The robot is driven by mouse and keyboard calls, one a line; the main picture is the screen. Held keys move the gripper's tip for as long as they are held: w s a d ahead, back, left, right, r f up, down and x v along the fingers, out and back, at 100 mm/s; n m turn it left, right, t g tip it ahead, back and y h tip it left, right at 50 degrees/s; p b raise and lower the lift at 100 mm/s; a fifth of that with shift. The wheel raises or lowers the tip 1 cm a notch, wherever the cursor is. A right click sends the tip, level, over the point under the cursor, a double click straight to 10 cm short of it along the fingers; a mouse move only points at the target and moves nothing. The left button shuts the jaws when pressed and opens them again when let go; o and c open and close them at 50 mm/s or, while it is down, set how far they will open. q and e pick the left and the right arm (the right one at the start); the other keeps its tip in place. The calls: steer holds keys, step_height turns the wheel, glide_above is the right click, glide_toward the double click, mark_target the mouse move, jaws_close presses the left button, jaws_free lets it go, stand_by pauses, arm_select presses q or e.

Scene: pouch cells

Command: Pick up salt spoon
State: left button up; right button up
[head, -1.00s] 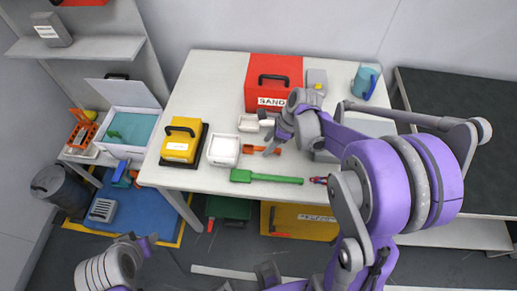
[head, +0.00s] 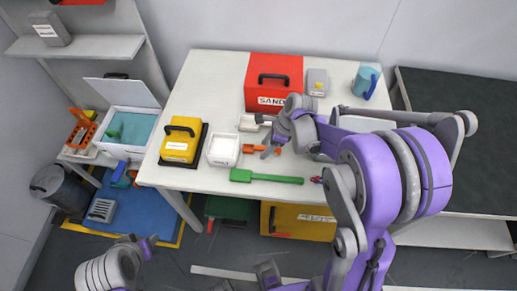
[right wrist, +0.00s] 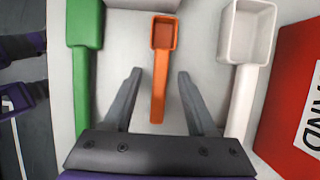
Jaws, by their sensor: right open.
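Three scoops lie on the white table: a small orange one (head: 252,148), a green one (head: 262,178) and a white one (head: 248,123). None bears a readable label, so I cannot tell by marking which is the salt spoon. My right gripper (head: 272,146) is low over the orange scoop. In the right wrist view, the open fingers of the right gripper (right wrist: 159,76) straddle the orange handle (right wrist: 157,92), with gaps on both sides. The green scoop (right wrist: 83,60) lies left of the fingers and the white scoop (right wrist: 247,35) right. My left gripper is not clearly in view.
A white square tub (head: 223,150) and a yellow box (head: 181,140) stand left of the scoops. A red box marked SAND (head: 273,82) and a small grey box (head: 317,82) stand behind. A blue mug (head: 366,82) is at the back right. The table's back left is clear.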

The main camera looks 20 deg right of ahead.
stand_by(0.3)
jaws_close()
stand_by(0.4)
